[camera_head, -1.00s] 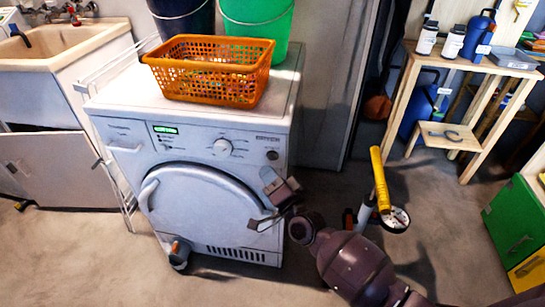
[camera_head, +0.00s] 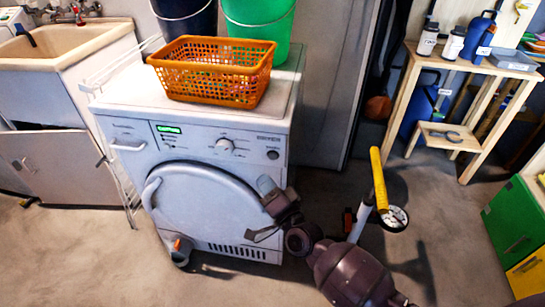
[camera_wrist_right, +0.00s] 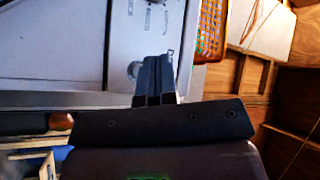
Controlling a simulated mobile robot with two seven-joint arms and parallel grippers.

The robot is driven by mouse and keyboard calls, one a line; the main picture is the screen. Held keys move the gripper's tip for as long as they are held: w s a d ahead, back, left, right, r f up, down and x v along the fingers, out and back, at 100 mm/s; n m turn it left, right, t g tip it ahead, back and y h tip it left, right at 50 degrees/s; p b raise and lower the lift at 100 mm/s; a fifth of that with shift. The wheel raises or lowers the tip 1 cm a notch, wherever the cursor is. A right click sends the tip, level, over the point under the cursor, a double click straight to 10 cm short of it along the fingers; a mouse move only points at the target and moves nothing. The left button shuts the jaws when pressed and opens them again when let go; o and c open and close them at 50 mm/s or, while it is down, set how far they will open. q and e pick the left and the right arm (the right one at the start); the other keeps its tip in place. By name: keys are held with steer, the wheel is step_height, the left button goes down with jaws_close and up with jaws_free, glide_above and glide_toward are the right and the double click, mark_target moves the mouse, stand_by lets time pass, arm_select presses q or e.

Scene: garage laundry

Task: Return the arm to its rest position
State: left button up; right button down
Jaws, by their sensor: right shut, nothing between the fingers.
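My right arm comes in from the bottom right of the head view. Its gripper (camera_head: 266,188) is in front of the right side of the white front-loading machine (camera_head: 205,140), near the edge of its round door. In the right wrist view the two fingers (camera_wrist_right: 153,78) lie together, shut, with nothing between them. The machine's front panel (camera_wrist_right: 60,40) shows behind them. I cannot tell the exact gap between gripper and machine. My left gripper is in neither view.
An orange basket (camera_head: 213,72) and dark and green buckets (camera_head: 258,22) stand on the machine. A yellow-handled pump (camera_head: 378,180) stands close beside my right arm. A wooden stand (camera_head: 470,66) and green-yellow drawers (camera_head: 515,230) are at the right. A sink (camera_head: 65,60) is at the left.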

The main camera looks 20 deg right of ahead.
stand_by(0.3)
arm_select(q)
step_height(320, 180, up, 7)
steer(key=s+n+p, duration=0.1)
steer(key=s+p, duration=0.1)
steer(key=p, duration=0.9)
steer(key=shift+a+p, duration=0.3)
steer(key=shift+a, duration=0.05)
arm_select(e)
steer(key=s+d+n+g+h, duration=0.1)
steer(key=s+d+n+g, duration=0.3)
steer(key=s, duration=1.4)
steer(key=s+d+f+n+g+h, duration=0.1)
steer(key=s+d+n+g, duration=0.3)
steer(key=s, duration=1.4)
steer(key=n+g+h, duration=0.1)
steer(key=n, duration=0.1)
steer(key=shift+d+n+h, duration=0.2)
steer(key=shift+n+h, duration=0.1)
steer(key=shift+n, duration=0.1)
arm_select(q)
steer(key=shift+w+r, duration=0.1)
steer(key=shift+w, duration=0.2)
